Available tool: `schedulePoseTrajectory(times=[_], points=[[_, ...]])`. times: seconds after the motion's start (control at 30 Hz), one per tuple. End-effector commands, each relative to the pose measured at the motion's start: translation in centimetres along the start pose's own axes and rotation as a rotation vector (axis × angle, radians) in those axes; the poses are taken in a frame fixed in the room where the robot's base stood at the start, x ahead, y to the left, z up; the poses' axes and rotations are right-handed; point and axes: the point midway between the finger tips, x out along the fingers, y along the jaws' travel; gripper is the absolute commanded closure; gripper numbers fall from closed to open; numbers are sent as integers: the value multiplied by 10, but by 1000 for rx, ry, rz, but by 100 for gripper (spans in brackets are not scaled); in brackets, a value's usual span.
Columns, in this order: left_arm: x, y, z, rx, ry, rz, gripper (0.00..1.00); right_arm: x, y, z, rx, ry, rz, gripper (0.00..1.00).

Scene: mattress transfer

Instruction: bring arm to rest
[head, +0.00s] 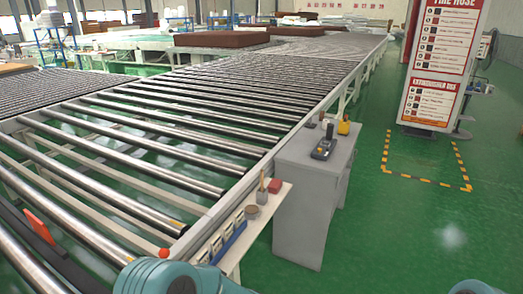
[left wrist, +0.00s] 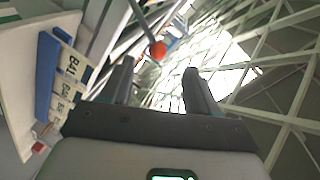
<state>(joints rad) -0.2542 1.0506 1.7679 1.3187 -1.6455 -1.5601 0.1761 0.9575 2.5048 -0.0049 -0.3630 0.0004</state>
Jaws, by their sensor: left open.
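My left gripper (left wrist: 158,80) shows in the left wrist view with its two dark fingers apart and nothing between them. A red-orange ball (left wrist: 158,50) on a thin stem shows beyond the fingertips, near the left finger; I cannot tell how far off it is. In the head view, teal parts of my arms show only at the bottom edge, and neither gripper can be seen. The red-orange ball (head: 164,253) also shows there, just above the teal part at bottom left. My right gripper is in neither view.
A long roller conveyor (head: 200,205) fills the left and middle. A side shelf (head: 262,208) with small items and a grey cabinet (head: 308,205) with a dark handheld device (head: 324,148) stand along its right side. Green floor (head: 400,235) is clear at right, before a fire-hose cabinet (head: 437,75).

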Motion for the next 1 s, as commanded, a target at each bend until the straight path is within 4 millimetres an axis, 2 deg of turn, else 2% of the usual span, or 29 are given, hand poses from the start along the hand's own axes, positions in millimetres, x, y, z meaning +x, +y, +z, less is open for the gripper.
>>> schedulePoseTrajectory(times=[0.1,0.13,0.2,0.27,0.37,0.4,0.47,0.5,0.6,0.7,0.8,1.0], points=[[42,-7,42,59,-70,-18,40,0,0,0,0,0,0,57],[54,-3,55,94,-55,12,40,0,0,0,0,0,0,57],[67,23,80,93,14,167,40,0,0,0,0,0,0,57],[65,49,100,51,53,335,40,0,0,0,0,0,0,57],[32,96,138,-54,50,682,40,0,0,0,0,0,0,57],[10,111,154,-93,20,824,40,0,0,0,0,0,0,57],[-29,128,179,-142,-56,1029,40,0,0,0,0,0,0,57],[-57,134,195,-164,-122,1152,40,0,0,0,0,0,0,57],[-122,137,231,-182,-316,1395,40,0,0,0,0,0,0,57],[-168,129,261,-179,-531,1529,40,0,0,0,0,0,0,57],[-183,125,272,-207,-685,1549,40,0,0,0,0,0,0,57],[-185,124,275,-264,-777,1520,40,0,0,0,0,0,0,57]])
